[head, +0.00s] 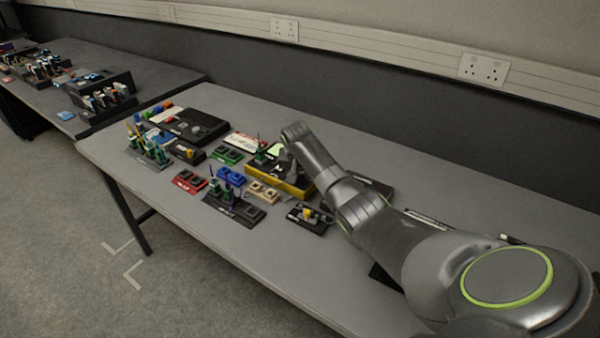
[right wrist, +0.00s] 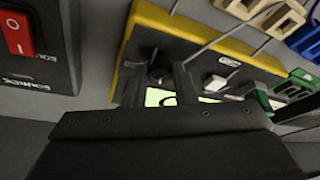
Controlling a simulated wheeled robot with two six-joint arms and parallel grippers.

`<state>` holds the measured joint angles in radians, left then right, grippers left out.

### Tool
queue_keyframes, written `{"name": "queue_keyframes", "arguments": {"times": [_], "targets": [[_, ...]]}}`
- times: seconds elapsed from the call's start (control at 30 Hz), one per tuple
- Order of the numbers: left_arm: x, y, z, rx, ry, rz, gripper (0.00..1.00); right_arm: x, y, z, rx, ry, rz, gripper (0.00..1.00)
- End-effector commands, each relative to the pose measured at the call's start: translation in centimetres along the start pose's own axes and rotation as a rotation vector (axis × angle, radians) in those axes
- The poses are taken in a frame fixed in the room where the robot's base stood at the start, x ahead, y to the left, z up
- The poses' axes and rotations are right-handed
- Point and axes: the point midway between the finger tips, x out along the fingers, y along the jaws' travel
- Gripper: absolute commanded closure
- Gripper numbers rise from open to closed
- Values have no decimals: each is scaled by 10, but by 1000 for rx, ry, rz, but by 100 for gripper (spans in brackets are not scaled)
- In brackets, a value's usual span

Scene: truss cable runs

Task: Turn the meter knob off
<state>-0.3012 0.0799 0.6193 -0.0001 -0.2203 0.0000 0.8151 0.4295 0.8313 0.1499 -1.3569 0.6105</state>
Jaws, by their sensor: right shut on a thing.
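The meter (head: 292,186) has a yellow case and a dark face, and sits on the table amid small blocks. In the right wrist view the meter (right wrist: 150,17) shows its yellow rim, a lit green screen (right wrist: 158,97) and plugged leads. My right gripper (head: 287,168) is down at the meter's face. In the right wrist view its fingers (right wrist: 158,80) are shut on the small dark meter knob (right wrist: 160,68), which is partly hidden between them. Its pointer direction cannot be read. My left gripper is not in view.
A dark source box with a red rocker switch (right wrist: 17,33) stands beside the meter. Red (head: 189,181), blue (head: 231,175) and tan (head: 262,191) terminal blocks lie close in front.

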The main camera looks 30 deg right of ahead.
Motion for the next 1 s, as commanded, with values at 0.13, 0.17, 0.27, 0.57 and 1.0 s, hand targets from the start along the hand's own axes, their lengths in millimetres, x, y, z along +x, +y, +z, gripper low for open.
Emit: {"name": "queue_keyframes", "arguments": {"times": [0.13,0.17,0.27,0.57,1.0], "targets": [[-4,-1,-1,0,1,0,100,-1,1,0,-22,0,-9,98],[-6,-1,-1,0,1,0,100,-1,1,-1,-31,0,-13,98],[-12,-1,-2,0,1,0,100,-2,2,-1,-70,-1,-29,98],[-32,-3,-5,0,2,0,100,-2,4,-2,-274,-1,-113,98],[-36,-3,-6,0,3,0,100,1,6,-2,-559,2,-233,98]]}}
